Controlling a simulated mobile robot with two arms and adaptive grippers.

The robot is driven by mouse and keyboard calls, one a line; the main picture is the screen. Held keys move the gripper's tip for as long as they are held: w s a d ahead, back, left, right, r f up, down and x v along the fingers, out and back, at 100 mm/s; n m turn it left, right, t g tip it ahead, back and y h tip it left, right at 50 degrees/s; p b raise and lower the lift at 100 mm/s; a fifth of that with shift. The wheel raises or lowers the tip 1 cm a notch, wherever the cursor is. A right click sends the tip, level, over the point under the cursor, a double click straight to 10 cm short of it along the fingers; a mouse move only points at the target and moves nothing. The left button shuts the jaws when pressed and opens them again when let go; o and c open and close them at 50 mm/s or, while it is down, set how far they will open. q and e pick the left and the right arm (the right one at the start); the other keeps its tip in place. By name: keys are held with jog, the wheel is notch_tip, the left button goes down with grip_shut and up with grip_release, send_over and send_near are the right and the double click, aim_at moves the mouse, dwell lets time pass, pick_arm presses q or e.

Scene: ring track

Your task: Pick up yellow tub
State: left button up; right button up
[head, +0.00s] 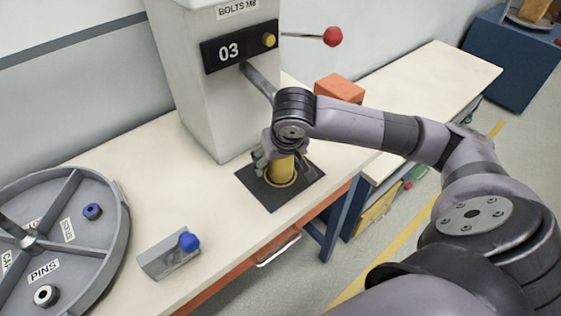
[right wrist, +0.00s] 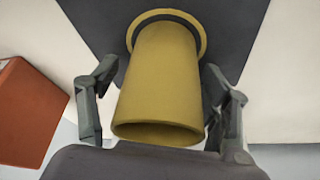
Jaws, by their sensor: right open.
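The yellow tub (head: 282,169) stands on a dark square mat (head: 269,195) on the bench, below the spout of the grey dispenser. My right gripper (head: 278,160) is over the tub, with its fingers open around it. In the right wrist view the tub (right wrist: 160,80) shows in the middle, its open rim toward the camera and a wider yellow ring at its base. The right gripper's fingers (right wrist: 160,105) are on either side of the tub, with a gap visible on the left; I cannot tell whether the right finger touches it. My left gripper is not in view.
The grey dispenser (head: 212,110) labelled 03 stands behind the tub, with a red-knobbed lever (head: 332,37). An orange box (head: 339,89) sits behind my right arm. A grey divided wheel (head: 122,240) and a small block with a blue button (head: 165,258) are to the left.

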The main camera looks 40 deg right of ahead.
jog(key=shift+f, duration=0.2)
jog(key=shift+c, duration=0.5)
jog(key=c, duration=1.3)
jog(key=shift+r, duration=0.15)
jog(key=shift+c, duration=0.2)
